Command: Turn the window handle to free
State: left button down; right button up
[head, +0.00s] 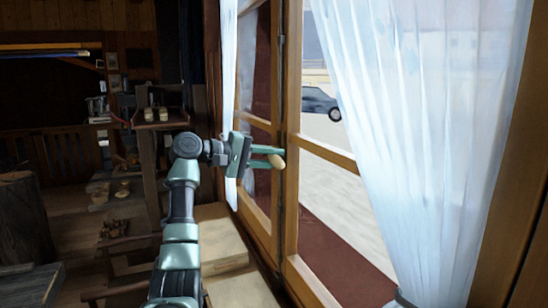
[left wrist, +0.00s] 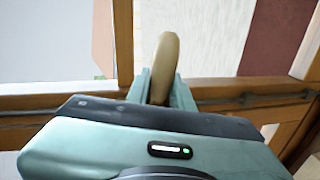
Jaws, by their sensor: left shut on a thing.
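The window handle is a pale tan, rounded lever (head: 277,161) at the middle post of the wooden window in the head view. In the left wrist view the handle (left wrist: 165,62) stands up between the fingers, its free end pointing to the top of the picture. My left gripper (head: 268,157) reaches the window post from the left and is shut on the handle. The left wrist view shows its fingers (left wrist: 161,88) on both sides of the handle's lower part. The handle's base is hidden behind the gripper. My right gripper is in neither view.
The wooden window frame (head: 291,120) has a dark vertical rod along it. Sheer white curtains hang left (head: 228,70) and right (head: 430,130). A pale sill or bench top (head: 222,240) lies below my arm. Shelves and a wooden stump (head: 22,220) stand at the left.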

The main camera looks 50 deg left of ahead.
pick_arm(q)
jog(key=shift+r+n+p, duration=0.4)
jog(key=shift+r+n, duration=0.05)
jog(key=shift+n, duration=0.15)
jog(key=c, duration=1.2)
grip_release()
jog(key=shift+c, duration=0.2)
jog(key=shift+s+a, duration=0.1)
jog(key=shift+s, duration=0.2)
jog(key=b+v, duration=0.3)
jog(key=v, duration=0.4)
jog(key=shift+b, duration=0.35)
jog(key=shift+a, duration=0.15)
